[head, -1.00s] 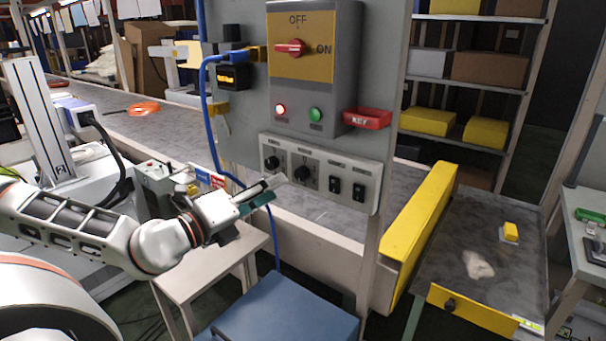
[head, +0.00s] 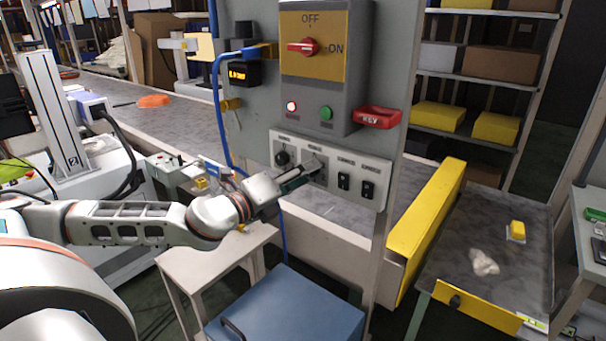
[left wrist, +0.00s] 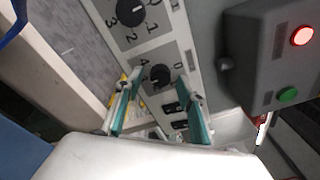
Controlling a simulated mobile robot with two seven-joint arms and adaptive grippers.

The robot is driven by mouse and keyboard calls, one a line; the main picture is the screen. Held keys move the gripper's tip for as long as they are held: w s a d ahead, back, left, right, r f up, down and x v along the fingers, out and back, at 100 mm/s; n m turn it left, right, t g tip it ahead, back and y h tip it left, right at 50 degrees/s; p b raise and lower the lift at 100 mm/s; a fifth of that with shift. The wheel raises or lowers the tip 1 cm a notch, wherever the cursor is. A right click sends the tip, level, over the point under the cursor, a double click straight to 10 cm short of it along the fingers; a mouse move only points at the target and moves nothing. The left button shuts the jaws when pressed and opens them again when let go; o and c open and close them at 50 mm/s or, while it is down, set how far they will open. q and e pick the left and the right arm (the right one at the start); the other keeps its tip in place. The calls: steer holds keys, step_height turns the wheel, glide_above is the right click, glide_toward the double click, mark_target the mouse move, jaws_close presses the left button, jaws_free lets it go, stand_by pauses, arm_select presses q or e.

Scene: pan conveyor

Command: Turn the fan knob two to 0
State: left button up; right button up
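The white control panel (head: 375,190) carries two black round knobs. The left knob (head: 282,158) is clear in the head view and shows at the top of the left wrist view (left wrist: 132,12). The second knob (left wrist: 160,76) is mostly hidden behind my gripper in the head view. Numbers surround its dial; its exact setting is hard to read. My left gripper (head: 311,169) is at the second knob. In the left wrist view its teal fingers (left wrist: 160,90) are apart, with the knob showing between their tips; contact cannot be told. My right gripper is not in view.
Two black switches (head: 343,181) sit right of the knobs. Above are a red rotary switch (head: 304,47), red and green lights (head: 326,113) and a red key tray (head: 377,117). A blue cable (head: 216,100) hangs left of the panel. A blue box (head: 290,308) stands below.

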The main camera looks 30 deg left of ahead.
arm_select(q)
steer(key=c, duration=1.1)
